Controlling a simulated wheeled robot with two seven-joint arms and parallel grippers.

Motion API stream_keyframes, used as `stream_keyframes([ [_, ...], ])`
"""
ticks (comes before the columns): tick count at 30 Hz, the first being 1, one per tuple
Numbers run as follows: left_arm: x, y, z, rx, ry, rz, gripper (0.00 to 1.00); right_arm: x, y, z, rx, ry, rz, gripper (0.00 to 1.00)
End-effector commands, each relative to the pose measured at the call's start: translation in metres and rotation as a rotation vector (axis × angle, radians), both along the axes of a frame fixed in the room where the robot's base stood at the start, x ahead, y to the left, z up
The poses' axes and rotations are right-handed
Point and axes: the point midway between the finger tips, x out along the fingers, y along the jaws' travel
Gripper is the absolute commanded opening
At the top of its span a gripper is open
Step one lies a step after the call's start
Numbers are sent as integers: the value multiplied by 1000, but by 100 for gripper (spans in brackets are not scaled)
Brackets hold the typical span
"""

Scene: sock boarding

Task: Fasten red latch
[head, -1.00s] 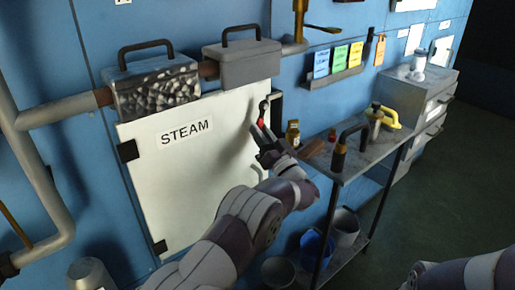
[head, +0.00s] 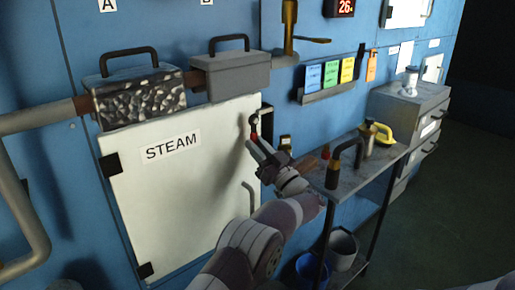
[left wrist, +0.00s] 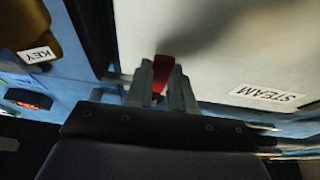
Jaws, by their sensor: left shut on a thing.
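The red latch handle (head: 254,136) sits at the upper right edge of the white STEAM door (head: 190,200), below a small dark ring-shaped part. The door looks shut or nearly so. My left gripper (head: 257,147) is shut on the red handle. In the left wrist view the red handle (left wrist: 163,72) lies between the two grey fingertips (left wrist: 160,88), with the door behind it. The fingers hide part of the handle. My right gripper is not in view.
A metal shelf (head: 350,178) stands close to the right of my left wrist, with a dark-handled tool (head: 342,163) and a yellow-handled item (head: 381,132) on it. Buckets (head: 343,250) stand below. A grey pipe box (head: 232,78) is above the door. The floor at right is clear.

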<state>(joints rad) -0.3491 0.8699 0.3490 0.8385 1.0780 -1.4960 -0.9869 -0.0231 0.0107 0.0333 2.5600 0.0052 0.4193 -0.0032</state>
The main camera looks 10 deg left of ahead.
Motion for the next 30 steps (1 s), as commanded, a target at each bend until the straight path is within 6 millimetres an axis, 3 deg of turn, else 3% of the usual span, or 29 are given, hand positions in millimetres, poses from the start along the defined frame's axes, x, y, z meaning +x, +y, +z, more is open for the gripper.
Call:
stream_keyframes([
  [2, 0, 0, 1, -3, -3, -3, 0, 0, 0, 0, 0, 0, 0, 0],
  [3, 0, 0, 1, -3, -3, -3, 25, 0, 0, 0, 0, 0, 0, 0],
  [5, 0, 0, 1, -2, -3, -2, 45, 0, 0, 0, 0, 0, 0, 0],
  [6, 0, 0, 1, -2, -3, -2, 48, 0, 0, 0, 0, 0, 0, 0],
  [17, -6, -9, -4, -1, -1, -3, 48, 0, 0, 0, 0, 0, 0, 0],
  [30, -65, -85, -44, -1, -1, -4, 48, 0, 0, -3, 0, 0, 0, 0],
])
